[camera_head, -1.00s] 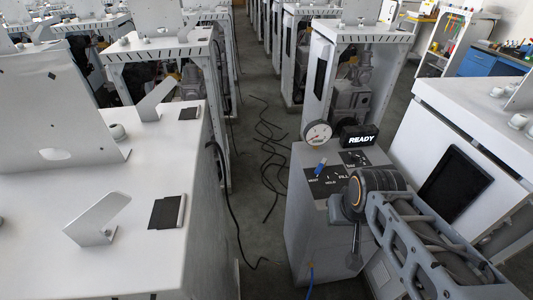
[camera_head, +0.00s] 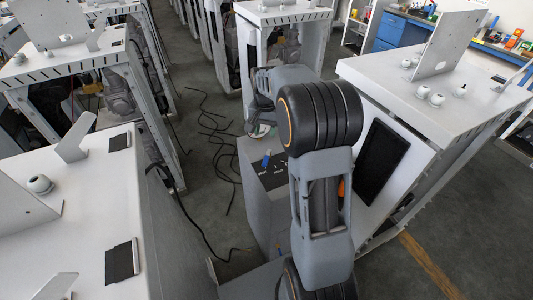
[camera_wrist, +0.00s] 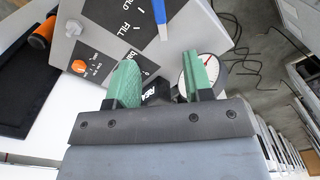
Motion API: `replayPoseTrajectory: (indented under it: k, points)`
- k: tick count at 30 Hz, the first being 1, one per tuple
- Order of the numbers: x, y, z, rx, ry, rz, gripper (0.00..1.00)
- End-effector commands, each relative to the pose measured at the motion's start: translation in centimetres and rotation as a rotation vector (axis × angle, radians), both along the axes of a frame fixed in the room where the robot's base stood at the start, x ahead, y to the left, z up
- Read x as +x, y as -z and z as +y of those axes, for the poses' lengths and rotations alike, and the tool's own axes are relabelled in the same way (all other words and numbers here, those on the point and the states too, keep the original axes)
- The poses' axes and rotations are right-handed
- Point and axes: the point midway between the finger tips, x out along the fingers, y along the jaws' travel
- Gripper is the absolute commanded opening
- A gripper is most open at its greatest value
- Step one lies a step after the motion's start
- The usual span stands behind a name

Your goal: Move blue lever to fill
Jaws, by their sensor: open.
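The blue lever (camera_head: 266,158) stands on the dark label plate of a grey dispenser box (camera_head: 262,217). In the wrist view the blue lever (camera_wrist: 160,18) shows at the top edge, partly cut off, near the word FILL (camera_wrist: 126,25) on the plate. My gripper (camera_wrist: 160,82) is open and empty, its two green fingers apart over the panel edge, with the lever beyond them. The round gauge (camera_wrist: 205,70) is partly behind the right finger.
An orange handle (camera_wrist: 42,32) lies near a black panel at the left. White cabinets (camera_head: 440,90) stand close at the right. Black cables (camera_head: 215,140) lie on the aisle floor.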

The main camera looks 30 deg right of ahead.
Motion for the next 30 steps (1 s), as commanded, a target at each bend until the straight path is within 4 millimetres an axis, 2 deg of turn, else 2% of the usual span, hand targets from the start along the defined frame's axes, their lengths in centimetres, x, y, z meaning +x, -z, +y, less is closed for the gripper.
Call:
replayPoseTrajectory:
  k: [5, 15, 21, 30]
  points:
    - [0.4, 2.0, -0.5, 0.002, 0.022, 0.012, 0.47]
    - [0.3, 8.5, -0.6, 0.003, 0.021, 0.013, 0.47]
    - [0.3, 11.6, -0.6, 0.002, 0.021, 0.012, 0.47]
    - [0.3, 13.7, -0.6, 0.002, 0.020, 0.009, 0.47]
